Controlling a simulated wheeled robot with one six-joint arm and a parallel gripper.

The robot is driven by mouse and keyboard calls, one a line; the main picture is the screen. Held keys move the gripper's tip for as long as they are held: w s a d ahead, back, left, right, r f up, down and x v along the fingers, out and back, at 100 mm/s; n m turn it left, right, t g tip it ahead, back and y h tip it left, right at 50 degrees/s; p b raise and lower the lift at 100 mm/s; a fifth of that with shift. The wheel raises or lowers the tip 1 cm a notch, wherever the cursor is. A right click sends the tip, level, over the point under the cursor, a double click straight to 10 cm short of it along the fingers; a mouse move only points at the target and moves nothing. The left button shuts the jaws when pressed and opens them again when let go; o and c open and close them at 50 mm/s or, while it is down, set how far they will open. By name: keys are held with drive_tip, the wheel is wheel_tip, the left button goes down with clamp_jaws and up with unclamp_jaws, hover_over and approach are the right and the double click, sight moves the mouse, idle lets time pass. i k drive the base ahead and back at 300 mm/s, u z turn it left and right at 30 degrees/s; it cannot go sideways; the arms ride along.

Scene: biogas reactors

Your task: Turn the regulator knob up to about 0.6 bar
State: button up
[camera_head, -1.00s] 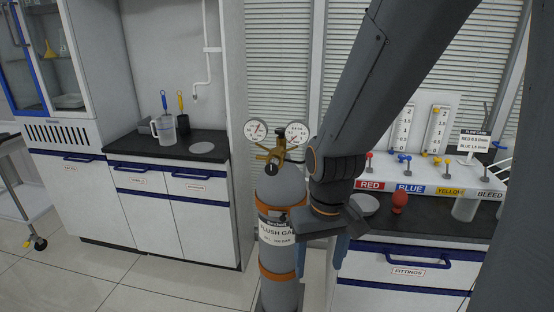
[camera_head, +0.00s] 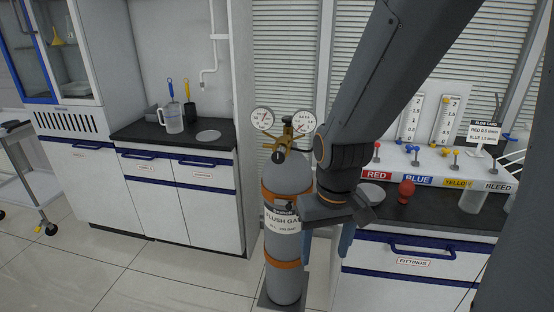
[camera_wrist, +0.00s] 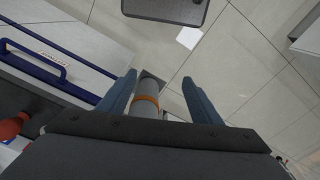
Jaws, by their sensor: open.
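A grey gas cylinder (camera_head: 284,225) labelled "FLUSH GA..." with orange straps stands upright in the middle of the head view. On its top sits a brass regulator (camera_head: 287,136) with two round gauges, the left gauge (camera_head: 263,119) and the right gauge (camera_head: 303,122). A small dark knob (camera_head: 279,157) shows at the regulator's front. The needle readings are too small to tell. My gripper (camera_head: 326,250) points down just right of the cylinder, well below the regulator. In the wrist view its two blue fingers (camera_wrist: 157,98) are apart, with the cylinder (camera_wrist: 148,98) showing between them, farther down.
A counter at right holds a valve panel marked RED, BLUE, YELLOW, BLEED (camera_head: 440,183), a red bulb (camera_head: 406,190) and a clear cup (camera_head: 472,201). A left counter (camera_head: 170,135) holds a jug (camera_head: 170,119). The floor in front of the left cabinets is clear.

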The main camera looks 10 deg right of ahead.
sight(278, 157)
drive_tip(key=k, duration=1.2)
drive_tip(key=z, duration=0.65)
drive_tip(key=i, duration=1.3)
drive_tip(key=u, duration=0.55)
